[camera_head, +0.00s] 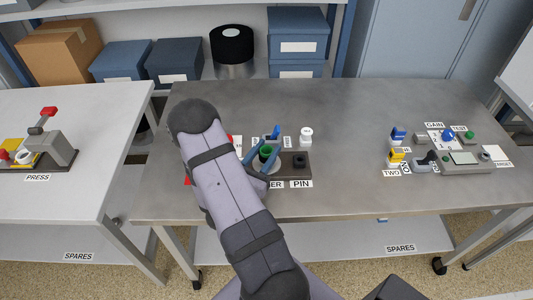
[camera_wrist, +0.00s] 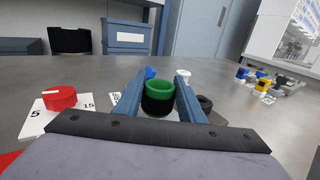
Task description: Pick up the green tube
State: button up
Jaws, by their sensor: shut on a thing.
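The green tube (camera_wrist: 160,93) is a short cylinder with a green upper rim and a dark lower part. It stands upright between the two blue fingers of my gripper (camera_wrist: 157,100), which is shut on it. In the head view the green tube (camera_head: 266,151) shows between the blue fingers of my gripper (camera_head: 266,153), over the label board at the middle of the grey table. Its base is hidden, so I cannot tell whether it still touches anything below.
A black ring-like socket (camera_wrist: 205,103) is just right of the fingers. A white-capped bottle (camera_head: 306,134) stands behind. A red dial (camera_wrist: 60,98) sits on a numbered card at left. Switches and a meter box (camera_head: 466,160) stand at right. The grey table (camera_head: 350,105) is clear between.

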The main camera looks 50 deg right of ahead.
notch_tip(320, 180, up, 8)
jog(key=shift+r, duration=0.25)
dwell(0.5)
jog(key=w+a+f+n+t+y+p, duration=0.1)
jog(key=a+f+n+t+y, duration=0.1)
jog(key=a, duration=0.8)
jog(key=w+a+f+n+t+y+p, duration=0.2)
jog(key=a+f+n+t+y, duration=0.1)
jog(key=a, duration=0.7)
jog(key=w+a+f+n+t+y+p, duration=0.1)
jog(key=a+f+n+t+y, duration=0.2)
jog(key=a, duration=0.7)
jog(key=shift+w+a+f+n+t, duration=0.15)
jog(key=shift+f+n+t, duration=0.1)
jog(key=shift+f+t, duration=0.4)
jog(key=shift+w+a+f+n+t, duration=0.1)
jog(key=shift+f+n+t, duration=0.2)
jog(key=shift+t, duration=0.55)
jog(key=shift+a+y, duration=0.3)
jog(key=shift+a, duration=0.2)
jog(key=shift+d, duration=0.15)
